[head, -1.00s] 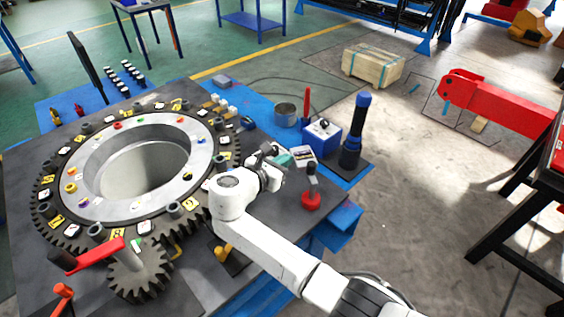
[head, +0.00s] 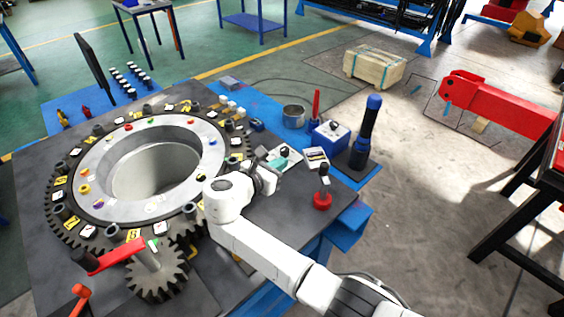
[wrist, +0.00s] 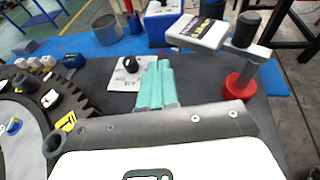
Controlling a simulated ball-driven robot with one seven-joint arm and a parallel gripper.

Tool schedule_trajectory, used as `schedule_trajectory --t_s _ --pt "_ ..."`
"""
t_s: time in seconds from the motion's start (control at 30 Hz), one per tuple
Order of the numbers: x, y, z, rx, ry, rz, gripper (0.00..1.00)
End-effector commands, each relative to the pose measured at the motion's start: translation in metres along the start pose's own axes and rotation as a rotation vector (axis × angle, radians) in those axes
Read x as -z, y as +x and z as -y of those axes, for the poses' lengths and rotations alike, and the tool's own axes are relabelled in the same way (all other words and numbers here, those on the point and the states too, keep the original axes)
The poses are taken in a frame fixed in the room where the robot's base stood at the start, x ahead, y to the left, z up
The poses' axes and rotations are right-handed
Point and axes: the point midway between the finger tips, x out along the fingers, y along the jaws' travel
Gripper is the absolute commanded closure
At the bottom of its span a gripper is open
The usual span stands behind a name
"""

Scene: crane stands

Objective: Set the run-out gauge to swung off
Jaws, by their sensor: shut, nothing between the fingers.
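My gripper (wrist: 156,82) has teal fingers pressed together, empty, over the dark table top; it also shows in the head view (head: 280,162). A white plate with a small black knob (wrist: 131,66) lies just left of the fingertips. Whether they touch cannot be told. To the right, a grey post with a black grip rises from a red round base (wrist: 240,86); this red-based stand (head: 322,200) also shows in the head view. Beside it is a white block with a dark label (wrist: 198,32). Which of these is the run-out gauge I cannot tell for sure.
The large toothed ring (head: 110,208) fills the left of the table, with a small gear (head: 158,280) and red crank in front. A blue box (head: 330,136), a tall black-and-blue post (head: 368,132) and a metal cup (head: 293,117) stand at the back right.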

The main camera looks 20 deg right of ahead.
Motion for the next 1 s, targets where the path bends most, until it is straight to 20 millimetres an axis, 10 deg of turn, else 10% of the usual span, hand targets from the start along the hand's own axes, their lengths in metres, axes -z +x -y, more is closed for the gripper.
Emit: schedule_trajectory --t_s 0.5,1.0 --pt "-0.005 -0.068 -0.054 -0.005 0.002 0.002 1.00" --pt "-0.006 -0.074 -0.058 -0.003 0.002 0.001 1.00"
